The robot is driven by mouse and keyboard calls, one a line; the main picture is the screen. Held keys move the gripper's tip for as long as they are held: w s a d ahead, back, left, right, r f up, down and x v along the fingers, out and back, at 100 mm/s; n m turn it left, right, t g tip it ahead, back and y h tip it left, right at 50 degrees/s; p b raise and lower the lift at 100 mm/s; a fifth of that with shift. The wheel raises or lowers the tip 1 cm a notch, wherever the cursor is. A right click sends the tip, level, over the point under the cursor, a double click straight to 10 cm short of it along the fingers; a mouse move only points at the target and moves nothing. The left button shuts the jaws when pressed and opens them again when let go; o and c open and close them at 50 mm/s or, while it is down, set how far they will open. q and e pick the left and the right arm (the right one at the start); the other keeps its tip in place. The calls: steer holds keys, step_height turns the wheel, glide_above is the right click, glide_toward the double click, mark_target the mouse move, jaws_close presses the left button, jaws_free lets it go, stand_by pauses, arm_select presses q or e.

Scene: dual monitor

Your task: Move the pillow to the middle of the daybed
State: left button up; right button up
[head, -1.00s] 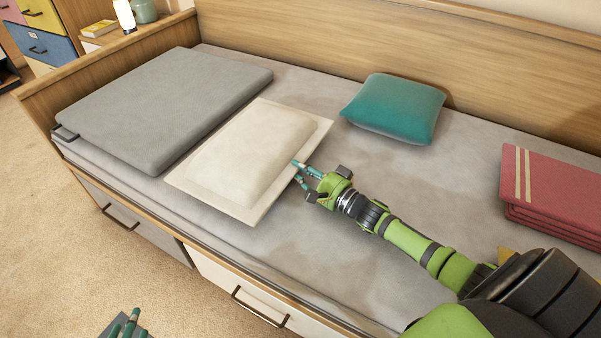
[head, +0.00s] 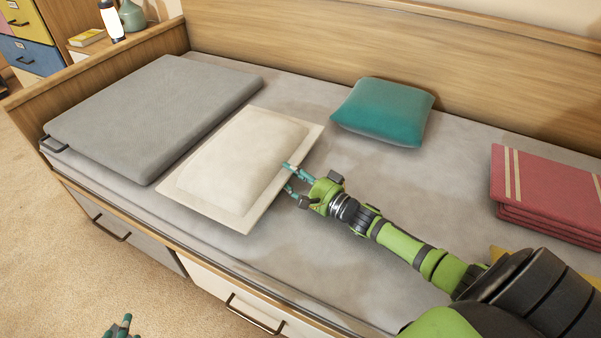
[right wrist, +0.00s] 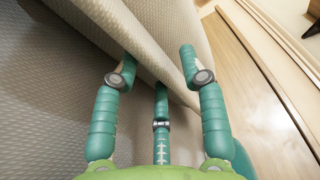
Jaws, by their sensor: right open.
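The cream pillow (head: 235,165) with a flat border lies on the left-centre part of the daybed (head: 340,235), next to a grey mat. My right gripper (head: 289,177) is open at the pillow's right edge, with its fingertips touching or very close to the border. In the right wrist view, the pillow's pale edge (right wrist: 165,75) runs between the spread fingers of the right gripper (right wrist: 160,60), and the tip of the middle finger is hidden by the cloth. My left gripper (head: 121,328) shows only partly at the bottom edge, off the daybed's front.
A grey folded mat (head: 150,110) fills the daybed's left end. A teal cushion (head: 383,112) rests near the backboard, and folded red blankets (head: 545,195) lie at the right. The mattress between cushion, blankets and pillow is bare. Drawers (head: 235,300) form the front.

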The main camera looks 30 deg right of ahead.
steer(key=shift+s, duration=0.15)
steer(key=p+v, duration=0.2)
steer(key=v, duration=0.6)
steer(key=shift+d+r, duration=0.1)
steer(key=shift+p+v, duration=0.45)
steer(key=shift+v, duration=0.75)
arm_select(q)
steer(key=s+a+f+n+g+y, duration=0.1)
steer(key=s+a+f+g+y, duration=0.1)
steer(key=s+a+f+g, duration=0.3)
steer(key=shift+s+f+g, duration=1.5)
steer(key=shift+s+f, duration=0.7)
steer(key=shift+s, duration=0.85)
arm_select(e)
steer(key=shift+s+d, duration=0.2)
steer(key=shift+s, duration=0.45)
